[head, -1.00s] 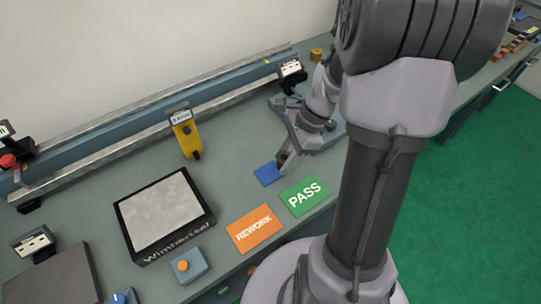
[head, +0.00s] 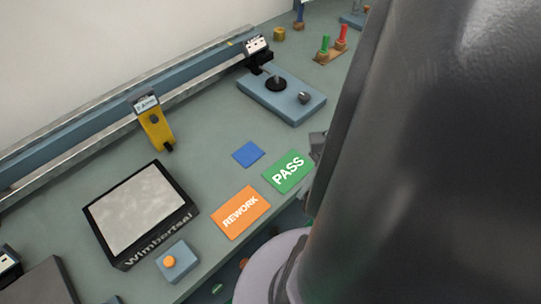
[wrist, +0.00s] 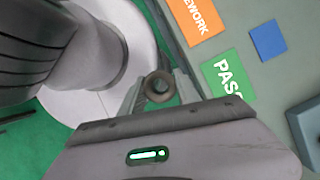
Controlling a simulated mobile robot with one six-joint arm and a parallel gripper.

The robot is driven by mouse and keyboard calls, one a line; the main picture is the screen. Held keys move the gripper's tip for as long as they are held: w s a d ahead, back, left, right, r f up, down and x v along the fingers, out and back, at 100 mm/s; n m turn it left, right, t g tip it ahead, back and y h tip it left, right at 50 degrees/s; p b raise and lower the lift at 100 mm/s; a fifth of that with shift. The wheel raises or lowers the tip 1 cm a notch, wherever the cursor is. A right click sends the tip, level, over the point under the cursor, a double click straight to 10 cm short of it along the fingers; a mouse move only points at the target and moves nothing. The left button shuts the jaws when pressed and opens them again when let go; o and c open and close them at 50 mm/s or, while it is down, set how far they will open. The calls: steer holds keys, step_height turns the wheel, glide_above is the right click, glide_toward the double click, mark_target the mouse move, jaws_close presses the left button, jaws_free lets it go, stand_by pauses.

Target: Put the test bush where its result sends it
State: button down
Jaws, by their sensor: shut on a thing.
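My gripper (wrist: 158,90) is shut on the test bush (wrist: 158,79), a small dark ring seen end-on between the fingertips in the wrist view. The bush is off the bench, over the floor side near my base. In the head view my arm hides the bush and most of the gripper. The green PASS card (head: 289,172) lies on the bench, to the right of the orange REWORK card (head: 241,212). Both also show in the wrist view, PASS (wrist: 227,72) and REWORK (wrist: 197,17), to the right of the gripper. Both cards are empty.
An empty blue square (head: 249,154) lies behind the cards. A blue fixture plate (head: 310,108) with a black disc stands farther back. A yellow gauge (head: 157,132), a dark-framed surface plate (head: 140,210) and an orange-button box (head: 177,262) are at left.

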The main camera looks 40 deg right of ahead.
steer(key=shift+s+a+f, duration=0.1)
steer(key=shift+s+a, duration=0.3)
steer(key=shift+a, duration=0.2)
steer(key=shift+s+a+f, duration=0.1)
steer(key=shift+s+a, duration=0.25)
steer(key=shift+a, duration=0.2)
steer(key=p, duration=1.2)
glide_above(284, 173)
steer(key=d, duration=0.1)
steer(key=shift+s+d+f, duration=0.1)
steer(key=shift+s+f, duration=0.1)
steer(key=shift+f, duration=0.75)
steer(key=shift+w+d+f+b, duration=0.15)
steer(key=shift+f+b, duration=1.05)
steer(key=shift+f, duration=0.75)
steer(key=c, duration=0.9)
jaws_free()
steer(key=shift+r, duration=0.15)
